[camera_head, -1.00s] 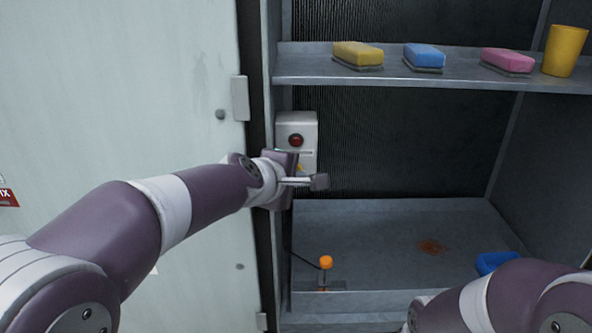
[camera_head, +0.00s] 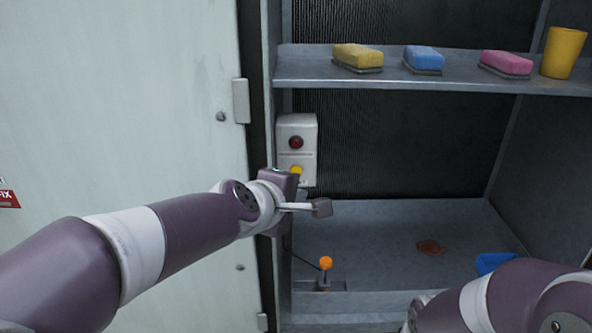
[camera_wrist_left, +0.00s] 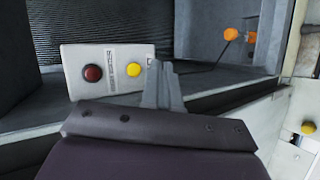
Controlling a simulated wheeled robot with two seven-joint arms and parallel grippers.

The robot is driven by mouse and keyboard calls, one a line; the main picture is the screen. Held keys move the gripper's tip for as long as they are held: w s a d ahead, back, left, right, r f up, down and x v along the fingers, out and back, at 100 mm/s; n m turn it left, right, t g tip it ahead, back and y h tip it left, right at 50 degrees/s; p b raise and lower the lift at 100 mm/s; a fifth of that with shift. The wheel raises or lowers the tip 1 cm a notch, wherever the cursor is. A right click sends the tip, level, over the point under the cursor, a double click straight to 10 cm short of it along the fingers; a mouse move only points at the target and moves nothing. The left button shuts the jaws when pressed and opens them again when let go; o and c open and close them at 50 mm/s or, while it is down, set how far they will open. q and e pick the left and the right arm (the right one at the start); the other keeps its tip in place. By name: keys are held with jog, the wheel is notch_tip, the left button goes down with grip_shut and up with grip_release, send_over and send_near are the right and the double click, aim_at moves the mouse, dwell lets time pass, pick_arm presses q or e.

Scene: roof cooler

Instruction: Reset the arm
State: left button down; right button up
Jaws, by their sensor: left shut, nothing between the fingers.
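My left gripper (camera_head: 321,208) is in front of the cabinet opening, below the white switch box (camera_head: 309,134). Its fingers are shut with nothing between them. They also show shut in the left wrist view (camera_wrist_left: 163,84), beside the box in the picture. The box has a red button (camera_head: 296,142) and a yellow button (camera_head: 296,171). Both buttons also show in the left wrist view, red (camera_wrist_left: 93,73) and yellow (camera_wrist_left: 134,69). My right arm shows at the lower right of the head view, but its gripper is out of view.
An orange-knobbed lever (camera_head: 326,263) stands at the cabinet floor's front left. A blue object (camera_head: 494,262) lies at the right, near a rusty stain (camera_head: 430,247). The upper shelf (camera_head: 310,72) holds yellow, blue and pink sponges and a yellow cup (camera_head: 563,52). A pale door (camera_head: 120,120) fills the left.

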pick_arm(q)
jog(key=shift+s, duration=0.25)
jog(key=s+a+f+m+g+y+b, duration=0.1)
jog(key=s+a+f+m+g+y, duration=0.1)
jog(key=s+a+f, duration=0.4)
jog(key=s+a+f+m+g+y, duration=0.1)
jog(key=s+a+f+m+g, duration=0.3)
jog(key=f, duration=0.8)
jog(key=s+a+f+m+g+y+b, duration=0.1)
jog(key=s+a+f+m+g+y, duration=0.1)
jog(key=s+a+f+m+g, duration=0.2)
jog(key=s+a+f+m, duration=0.3)
jog(key=s+a+f, duration=0.1)
jog(key=s+f, duration=0.1)
jog(key=shift+y+b, duration=0.3)
jog(key=shift+b, duration=0.05)
